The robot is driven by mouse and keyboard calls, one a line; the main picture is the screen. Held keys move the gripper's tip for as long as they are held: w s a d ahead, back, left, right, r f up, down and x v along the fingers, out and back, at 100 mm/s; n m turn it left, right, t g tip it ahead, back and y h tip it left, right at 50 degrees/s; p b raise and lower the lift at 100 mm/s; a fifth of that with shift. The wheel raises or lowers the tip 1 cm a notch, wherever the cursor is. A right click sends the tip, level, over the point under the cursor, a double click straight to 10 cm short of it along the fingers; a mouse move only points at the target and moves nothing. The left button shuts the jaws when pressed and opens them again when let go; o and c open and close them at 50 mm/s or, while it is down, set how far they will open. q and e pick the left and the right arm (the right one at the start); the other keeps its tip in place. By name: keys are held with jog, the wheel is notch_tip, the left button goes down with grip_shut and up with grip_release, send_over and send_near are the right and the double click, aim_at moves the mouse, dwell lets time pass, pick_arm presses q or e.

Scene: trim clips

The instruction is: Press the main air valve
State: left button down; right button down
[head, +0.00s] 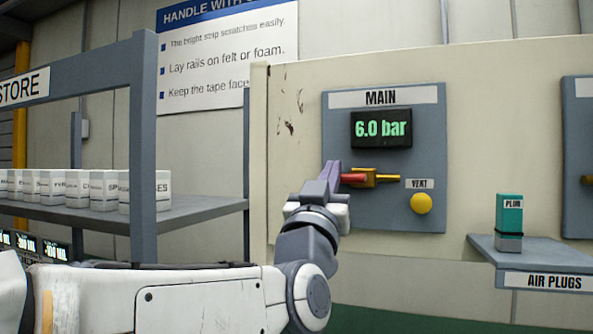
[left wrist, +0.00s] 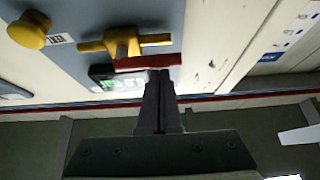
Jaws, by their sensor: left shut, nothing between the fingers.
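The main air valve is on a grey panel (head: 424,150) headed MAIN, under a display (head: 381,128) reading 6.0 bar. It has a red handle (head: 353,178) and a yellow body (head: 368,180), with a yellow bar lying horizontal. My left gripper (head: 332,172) is shut and empty, with its tips at the left end of the red handle. In the left wrist view, the tips of my left gripper (left wrist: 160,76) meet the edge of the red handle (left wrist: 135,63); I cannot tell whether they touch. My right gripper is out of view.
A yellow VENT button (head: 421,203) sits below and right of the valve. A teal plug (head: 509,217) stands on the AIR PLUGS shelf (head: 480,250) at right. A grey rack (head: 143,120) with white boxes (head: 72,186) is at left, close to my left arm.

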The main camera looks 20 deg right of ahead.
pick_arm(q)
jog(key=shift+f, duration=0.1)
jog(key=shift+n+t+y+b, duration=0.3)
jog(key=shift+n+b, duration=0.1)
jog(key=shift+n, duration=0.3)
